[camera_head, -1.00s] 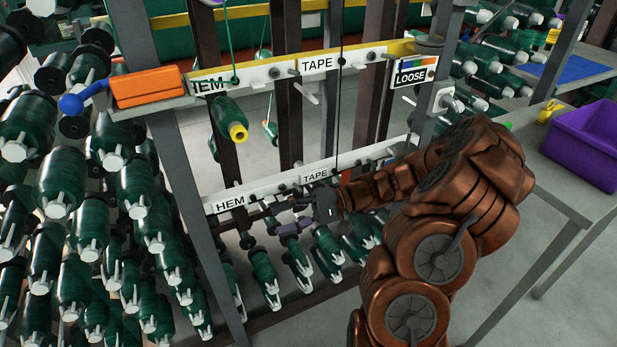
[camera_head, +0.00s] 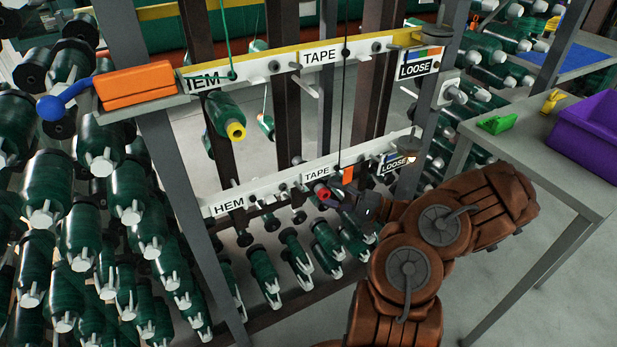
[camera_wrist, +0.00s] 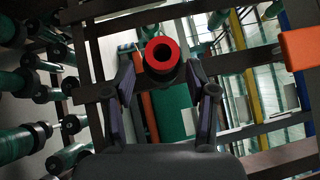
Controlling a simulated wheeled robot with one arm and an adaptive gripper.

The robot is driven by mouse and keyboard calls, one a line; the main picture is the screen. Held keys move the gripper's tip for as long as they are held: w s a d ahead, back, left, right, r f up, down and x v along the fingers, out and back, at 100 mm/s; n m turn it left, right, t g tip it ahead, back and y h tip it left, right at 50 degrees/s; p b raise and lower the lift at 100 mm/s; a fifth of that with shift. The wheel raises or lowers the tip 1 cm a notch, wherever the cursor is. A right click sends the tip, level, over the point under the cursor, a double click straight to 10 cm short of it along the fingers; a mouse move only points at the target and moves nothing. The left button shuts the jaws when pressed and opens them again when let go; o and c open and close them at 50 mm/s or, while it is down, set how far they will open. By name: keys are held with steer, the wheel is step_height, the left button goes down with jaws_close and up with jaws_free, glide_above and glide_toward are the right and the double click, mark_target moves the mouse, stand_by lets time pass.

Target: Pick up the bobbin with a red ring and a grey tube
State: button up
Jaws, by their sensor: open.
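The bobbin with a red ring (camera_head: 322,193) shows end-on at the lower rail, below the TAPE label, close to my gripper. In the wrist view its red ring (camera_wrist: 162,51) surrounds a dark opening and sits upper centre. Its body behind the ring is mostly hidden, and I cannot make out the tube's colour clearly. My gripper (camera_wrist: 161,72) is open, with one finger on each side of the bobbin in the picture. I see no contact. In the head view my gripper (camera_head: 350,201) is small and dark, just right of the red ring.
The lower rail (camera_head: 235,202) carries HEM, TAPE and LOOSE labels, with pegs. Several green bobbins (camera_head: 265,275) hang below it, and more fill the rack at left. Dark uprights stand behind. A table (camera_head: 540,140) with a purple bin (camera_head: 590,135) stands at right.

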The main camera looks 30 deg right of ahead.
mark_target(315, 186)
steer(key=shift+r+b+x, duration=0.15)
steer(key=shift+b+x, duration=0.1)
steer(key=shift+x, duration=1.2)
steer(key=shift+r+b+x, duration=0.2)
steer(key=shift+x, duration=1.25)
jaws_close()
